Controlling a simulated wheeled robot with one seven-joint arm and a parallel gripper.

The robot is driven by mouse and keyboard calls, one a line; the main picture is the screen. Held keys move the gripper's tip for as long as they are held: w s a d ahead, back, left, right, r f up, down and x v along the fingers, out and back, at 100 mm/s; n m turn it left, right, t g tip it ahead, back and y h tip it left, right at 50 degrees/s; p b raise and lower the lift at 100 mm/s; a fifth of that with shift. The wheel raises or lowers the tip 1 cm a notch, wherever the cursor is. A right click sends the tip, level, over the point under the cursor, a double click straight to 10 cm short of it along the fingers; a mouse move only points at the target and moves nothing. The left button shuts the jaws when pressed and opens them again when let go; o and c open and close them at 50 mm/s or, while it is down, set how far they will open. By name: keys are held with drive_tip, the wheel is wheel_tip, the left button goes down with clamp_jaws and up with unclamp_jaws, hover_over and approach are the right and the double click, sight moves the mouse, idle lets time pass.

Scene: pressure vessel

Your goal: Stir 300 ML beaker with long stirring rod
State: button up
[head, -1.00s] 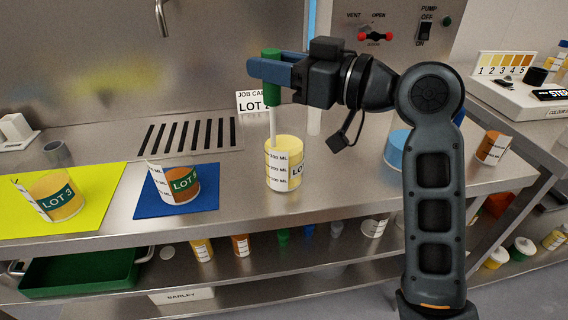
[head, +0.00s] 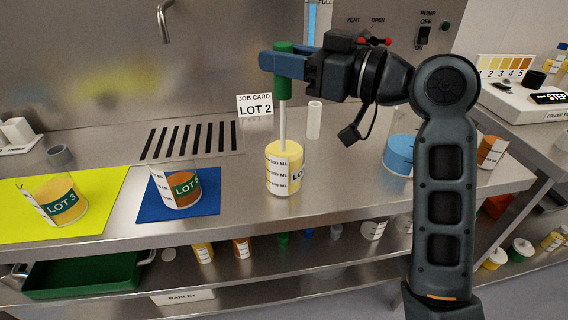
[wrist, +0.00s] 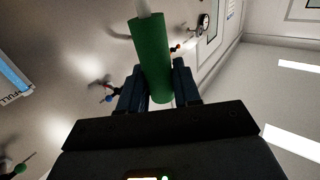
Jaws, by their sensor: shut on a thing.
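My gripper (head: 284,66) is shut on the green handle (head: 283,84) of the long stirring rod. The handle also shows between the fingers in the wrist view (wrist: 151,60). The white rod shaft (head: 283,123) hangs upright, down to the beaker (head: 284,170) of yellow liquid in the head view. The beaker has a white scale marked in ML and a label partly turned away. The rod's lower end is hidden, so I cannot tell how deep it reaches.
A LOT 2 job card (head: 255,107) and a white cylinder (head: 314,120) stand behind the beaker. A LOT 5 beaker (head: 181,187) on a blue mat (head: 150,207) and a LOT 3 beaker (head: 58,203) on a yellow mat (head: 100,212) stand left. A blue-filled container (head: 399,155) stands right.

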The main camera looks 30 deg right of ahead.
drive_tip(key=shift+r+p, duration=4.2)
drive_tip(key=shift+r, duration=1.5)
